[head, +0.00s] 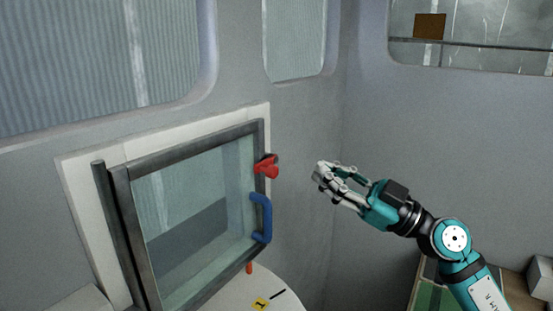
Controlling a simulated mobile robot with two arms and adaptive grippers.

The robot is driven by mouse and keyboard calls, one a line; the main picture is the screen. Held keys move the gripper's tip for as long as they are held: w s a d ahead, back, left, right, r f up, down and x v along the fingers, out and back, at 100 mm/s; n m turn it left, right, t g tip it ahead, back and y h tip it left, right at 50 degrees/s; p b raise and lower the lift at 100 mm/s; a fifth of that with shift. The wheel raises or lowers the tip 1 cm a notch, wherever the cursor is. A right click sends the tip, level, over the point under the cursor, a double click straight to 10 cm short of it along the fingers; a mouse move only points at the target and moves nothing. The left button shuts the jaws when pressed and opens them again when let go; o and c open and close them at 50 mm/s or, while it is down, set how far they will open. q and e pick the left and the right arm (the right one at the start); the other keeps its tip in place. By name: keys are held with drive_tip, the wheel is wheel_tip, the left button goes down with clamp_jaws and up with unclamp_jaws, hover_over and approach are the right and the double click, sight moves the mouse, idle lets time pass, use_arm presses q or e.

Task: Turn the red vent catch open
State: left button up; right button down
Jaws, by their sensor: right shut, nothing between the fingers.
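The red vent catch (267,166) sits at the upper right edge of a framed glass vent window (190,215) in the wall. A blue handle (266,218) is on the same frame edge below the catch. My right gripper (320,173) is shut and empty. In the picture it is to the right of the catch, with a gap between them, and its fingers point left towards it. The catch's exact turn is hard to read at this size. My left gripper is not in view.
A round pale table (285,293) with a yellow marker (260,304) on it stands below the window. A small red piece (249,267) shows under the frame. A brown box (430,26) is at the upper right. The grey wall right of the catch is clear.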

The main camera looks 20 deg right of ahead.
drive_tip(key=s+r+p+x, duration=0.1)
drive_tip(key=p+x, duration=0.4)
drive_tip(key=x, duration=0.6)
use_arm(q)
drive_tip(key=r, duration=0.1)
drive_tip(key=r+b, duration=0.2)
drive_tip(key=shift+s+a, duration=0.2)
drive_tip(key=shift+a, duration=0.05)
use_arm(e)
drive_tip(key=f, duration=0.1)
drive_tip(key=d+f, duration=0.1)
drive_tip(key=f, duration=0.1)
drive_tip(key=w+f, duration=0.1)
drive_tip(key=f, duration=0.1)
drive_tip(key=shift+w+d, duration=0.1)
drive_tip(key=shift+d, duration=0.1)
